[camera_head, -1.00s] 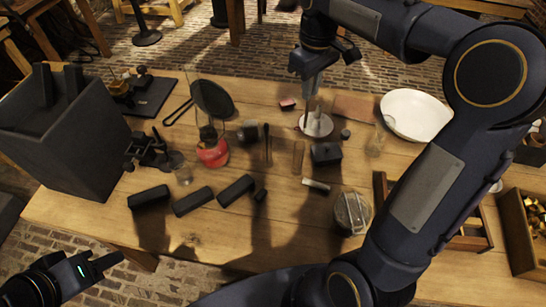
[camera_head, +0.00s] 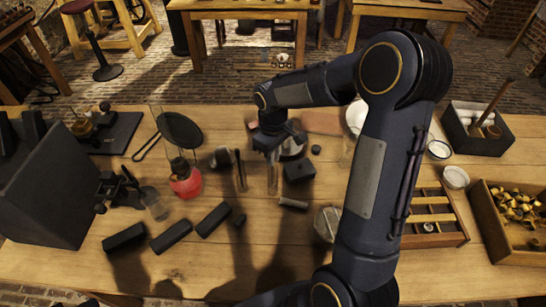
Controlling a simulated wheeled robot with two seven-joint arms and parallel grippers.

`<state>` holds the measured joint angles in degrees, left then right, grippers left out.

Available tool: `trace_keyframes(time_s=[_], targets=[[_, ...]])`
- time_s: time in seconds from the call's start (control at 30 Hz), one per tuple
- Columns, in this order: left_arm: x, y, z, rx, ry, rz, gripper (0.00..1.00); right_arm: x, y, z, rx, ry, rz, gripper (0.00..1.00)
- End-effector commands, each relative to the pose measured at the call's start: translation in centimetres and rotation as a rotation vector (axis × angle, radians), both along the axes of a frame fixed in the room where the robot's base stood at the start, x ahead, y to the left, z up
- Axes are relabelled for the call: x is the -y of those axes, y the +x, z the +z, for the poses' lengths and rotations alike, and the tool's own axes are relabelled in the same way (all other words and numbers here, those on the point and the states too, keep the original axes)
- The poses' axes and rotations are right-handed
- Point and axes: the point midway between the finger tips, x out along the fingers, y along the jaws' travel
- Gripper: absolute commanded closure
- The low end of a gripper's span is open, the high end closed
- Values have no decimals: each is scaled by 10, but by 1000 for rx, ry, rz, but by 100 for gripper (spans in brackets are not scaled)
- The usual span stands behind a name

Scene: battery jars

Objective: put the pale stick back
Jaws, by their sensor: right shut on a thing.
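My right gripper (camera_head: 271,150) points down, shut on the pale stick, directly above a clear glass jar (camera_head: 272,182). The stick is mostly hidden by the fingers and glass; its lower part appears at or inside the jar, but I cannot tell how deep. To the left, another glass jar holds a dark stick (camera_head: 239,168).
A black block (camera_head: 299,171) stands close right of the glass jar. A red-based flask (camera_head: 186,184) and several black bars (camera_head: 171,236) are left. A lidded round jar (camera_head: 327,223), a wooden divided tray (camera_head: 455,238) and a crate of brass parts (camera_head: 490,222) are right.

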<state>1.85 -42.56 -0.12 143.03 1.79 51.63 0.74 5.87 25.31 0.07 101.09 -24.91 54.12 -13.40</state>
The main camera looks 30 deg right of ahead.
Motion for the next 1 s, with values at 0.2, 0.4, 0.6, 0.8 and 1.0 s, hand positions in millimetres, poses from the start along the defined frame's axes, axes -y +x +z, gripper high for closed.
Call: trace_keyframes(time_s=[0.2,0.4,0.6,0.8,1.0], targets=[[0,0,1,0,0,0,64,0,0,-14,1,0,0,100],[0,0,0,0,0,0,64,0,0,-14,1,0,0,100],[0,0,-1,0,0,0,64,0,0,-16,1,0,0,74],[0,0,-1,0,0,0,64,0,0,-16,1,0,0,66],[0,0,3,0,0,0,64,0,0,-12,1,0,0,66]])
